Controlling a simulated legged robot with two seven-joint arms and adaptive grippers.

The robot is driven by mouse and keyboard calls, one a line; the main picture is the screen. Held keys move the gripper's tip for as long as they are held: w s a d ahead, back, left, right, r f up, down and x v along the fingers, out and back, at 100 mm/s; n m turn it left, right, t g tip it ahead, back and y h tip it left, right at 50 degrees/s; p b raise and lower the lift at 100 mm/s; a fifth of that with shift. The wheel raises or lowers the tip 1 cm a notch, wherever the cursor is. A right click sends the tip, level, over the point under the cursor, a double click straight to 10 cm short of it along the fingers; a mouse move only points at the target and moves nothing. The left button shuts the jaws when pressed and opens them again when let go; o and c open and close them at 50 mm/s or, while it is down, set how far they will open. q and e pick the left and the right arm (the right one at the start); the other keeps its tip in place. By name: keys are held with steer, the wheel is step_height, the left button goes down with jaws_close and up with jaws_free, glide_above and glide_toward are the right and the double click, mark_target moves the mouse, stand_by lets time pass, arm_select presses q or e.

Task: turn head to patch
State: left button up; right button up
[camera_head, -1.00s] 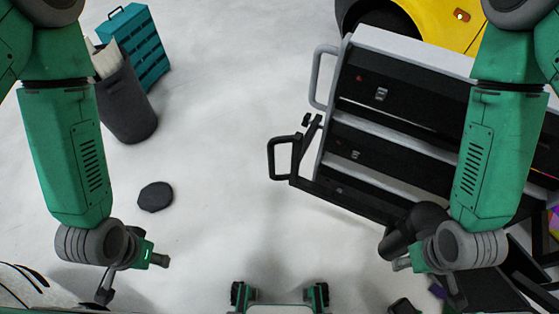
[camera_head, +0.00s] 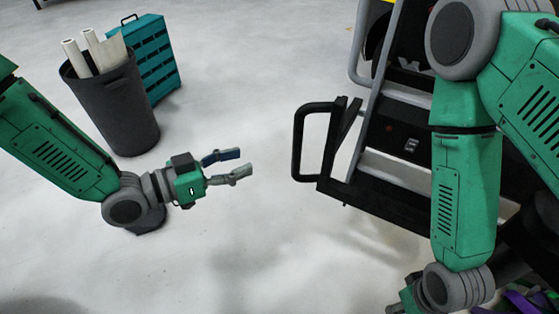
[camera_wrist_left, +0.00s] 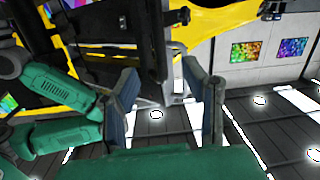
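In the head view my left gripper (camera_head: 230,165) reaches in from the left over the bare floor. Its two fingers are apart with nothing between them. In the left wrist view the same gripper (camera_wrist_left: 170,95) shows its two fingers spread wide, with a wall and floor beyond. My right arm hangs at the right of the head view; its wrist is at the bottom edge and its fingers are out of frame. I cannot pick out a patch for certain. Colourful square panels (camera_wrist_left: 246,51) are on the far wall in the left wrist view.
A grey bin (camera_head: 125,115) with white rolls (camera_head: 95,50) and a teal crate (camera_head: 150,60) stand at the upper left. The floor between is clear.

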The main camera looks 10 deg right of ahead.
mark_target(298, 136)
arm_select(q)
steer(key=shift+m+h, duration=0.8)
steer(key=shift+m, duration=0.1)
steer(key=b+x, duration=0.1)
steer(key=x, duration=0.3)
steer(key=b+x, duration=0.2)
steer(key=x, duration=0.3)
steer(key=b+x, duration=0.2)
steer(key=x, duration=0.3)
steer(key=shift+w+r, duration=0.2)
steer(key=shift+r, duration=0.1)
arm_select(e)
step_height(298, 136, down, 7)
steer(key=shift+w+a+r, duration=0.15)
steer(key=shift+w+a, duration=0.1)
arm_select(q)
jaws_close()
